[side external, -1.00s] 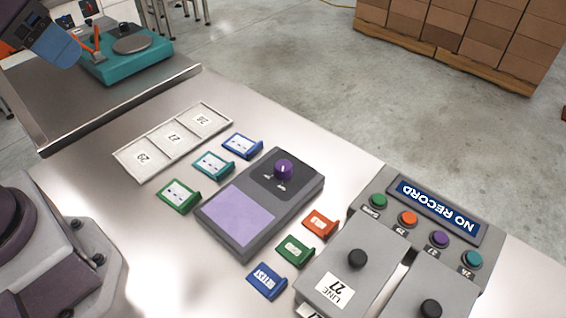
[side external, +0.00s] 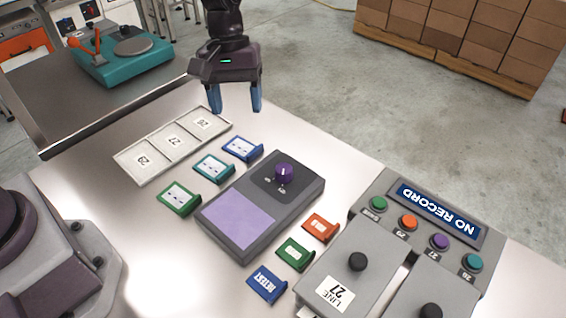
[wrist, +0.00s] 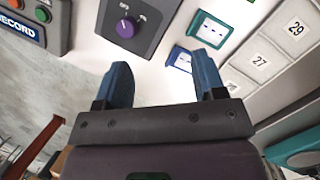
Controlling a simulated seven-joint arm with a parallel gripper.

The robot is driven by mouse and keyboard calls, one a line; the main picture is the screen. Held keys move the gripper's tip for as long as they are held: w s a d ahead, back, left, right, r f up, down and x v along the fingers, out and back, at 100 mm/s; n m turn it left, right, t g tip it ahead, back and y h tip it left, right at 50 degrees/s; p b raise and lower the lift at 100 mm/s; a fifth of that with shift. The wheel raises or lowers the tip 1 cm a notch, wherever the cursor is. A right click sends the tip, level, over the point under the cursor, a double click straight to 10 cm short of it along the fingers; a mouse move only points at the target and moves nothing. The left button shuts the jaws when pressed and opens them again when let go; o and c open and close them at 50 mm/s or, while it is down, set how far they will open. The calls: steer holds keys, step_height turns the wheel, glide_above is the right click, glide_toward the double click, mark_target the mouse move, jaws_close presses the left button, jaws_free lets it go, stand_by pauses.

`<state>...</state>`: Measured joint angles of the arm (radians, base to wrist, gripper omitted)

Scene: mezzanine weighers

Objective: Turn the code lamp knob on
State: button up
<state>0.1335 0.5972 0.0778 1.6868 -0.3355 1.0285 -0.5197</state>
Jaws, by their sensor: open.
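The code lamp knob (side external: 284,173) is a purple dial with a white line, on the dark panel of a grey box (side external: 233,248) with a lilac pad. Small marks beside the knob are too small to read. The knob also shows in the wrist view (wrist: 127,27), at the top. My gripper (side external: 241,108) is open and empty, its two blue fingers pointing down. It is above the far side of the table, behind and left of the knob in the side view, and apart from it. In the wrist view the fingers (wrist: 165,80) are spread, with nothing between them.
Blue, teal and green tags (side external: 213,166) lie left of the box; orange, green and blue tags (side external: 294,253) lie right. A numbered tray (side external: 147,179) is at the left. A console (side external: 374,196) reading NO RECORD and lidded grey boxes (side external: 344,277) stand right. A teal scale (side external: 122,68) is behind.

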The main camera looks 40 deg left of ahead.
mark_target(284, 168)
steer(key=w+d+f+n+h, duration=0.2)
steer(key=w+d+f+n, duration=0.1)
steer(key=w+n, duration=0.3)
steer(key=shift+y, duration=0.3)
steer(key=x, duration=1.2)
steer(key=shift+s+d, duration=0.2)
steer(key=shift+s, duration=0.05)
steer(key=c, duration=0.9)
